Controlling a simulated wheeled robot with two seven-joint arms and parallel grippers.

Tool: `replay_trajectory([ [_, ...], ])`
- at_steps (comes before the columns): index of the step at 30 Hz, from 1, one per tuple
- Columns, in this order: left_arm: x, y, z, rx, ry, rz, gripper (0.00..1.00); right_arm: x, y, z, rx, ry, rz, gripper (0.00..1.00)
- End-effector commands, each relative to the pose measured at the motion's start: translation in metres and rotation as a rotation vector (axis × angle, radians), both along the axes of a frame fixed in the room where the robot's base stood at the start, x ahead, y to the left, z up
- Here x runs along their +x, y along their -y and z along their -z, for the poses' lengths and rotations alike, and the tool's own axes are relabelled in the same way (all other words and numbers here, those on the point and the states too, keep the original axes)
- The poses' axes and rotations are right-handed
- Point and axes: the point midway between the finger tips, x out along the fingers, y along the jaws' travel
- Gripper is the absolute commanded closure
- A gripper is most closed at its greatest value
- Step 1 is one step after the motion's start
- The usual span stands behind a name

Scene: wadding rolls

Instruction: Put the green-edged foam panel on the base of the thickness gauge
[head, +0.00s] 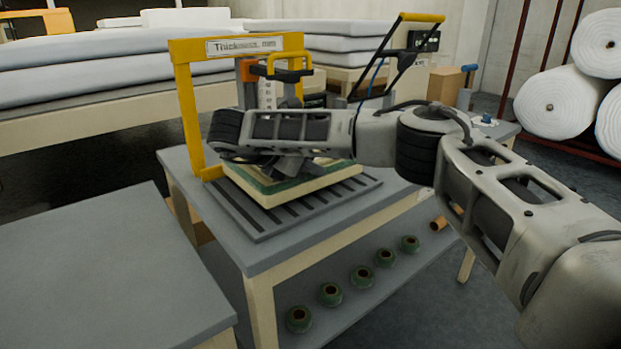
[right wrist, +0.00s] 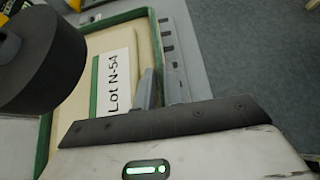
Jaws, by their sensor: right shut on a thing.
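The thickness gauge (head: 186,110) has a yellow frame with a "Thickness, mm" sign and a slotted grey base plate (head: 250,222). The green-edged foam panel (head: 322,181) is cream and lies flat over this base, inside the plate's outline. In the right wrist view the panel (right wrist: 122,42) shows a white "Lot N-54" label and a green border. My right gripper (right wrist: 150,92) is shut on the panel, its fingers beside the label. In the head view my right wrist hides the panel's far part. I cannot tell whether the panel's whole underside touches the base. My left gripper is out of view.
The gauge stands on a grey table (head: 330,232); several green rings (head: 361,277) lie on its lower shelf. A bare grey table (head: 100,270) is at front left. Stacked wadding (head: 110,60) lies behind, and white rolls (head: 560,103) are at right. A dark round part (right wrist: 42,58) is close to my gripper.

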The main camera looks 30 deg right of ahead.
Motion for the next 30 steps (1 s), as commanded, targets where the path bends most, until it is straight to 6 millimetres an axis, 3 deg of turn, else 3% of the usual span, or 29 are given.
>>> replay_trajectory([
  [3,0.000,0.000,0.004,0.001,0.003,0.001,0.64,0.000,0.000,0.020,0.000,-0.003,0.002,1.00],
  [10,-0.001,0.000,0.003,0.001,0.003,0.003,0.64,0.000,0.000,0.021,0.001,-0.001,0.001,1.00],
  [11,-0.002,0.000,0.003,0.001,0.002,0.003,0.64,0.000,0.000,0.022,0.001,-0.001,0.001,0.82],
  [12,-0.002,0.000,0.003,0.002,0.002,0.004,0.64,0.000,0.000,0.022,0.001,-0.001,0.001,0.71],
  [13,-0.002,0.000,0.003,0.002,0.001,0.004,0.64,0.000,0.000,0.022,0.001,-0.001,0.001,0.68],
  [23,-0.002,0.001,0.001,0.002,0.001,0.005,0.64,0.000,-0.004,0.018,-0.001,0.000,-0.001,0.68],
  [30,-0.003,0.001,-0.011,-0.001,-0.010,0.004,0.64,-0.002,-0.036,-0.009,-0.003,0.004,-0.006,0.68],
])
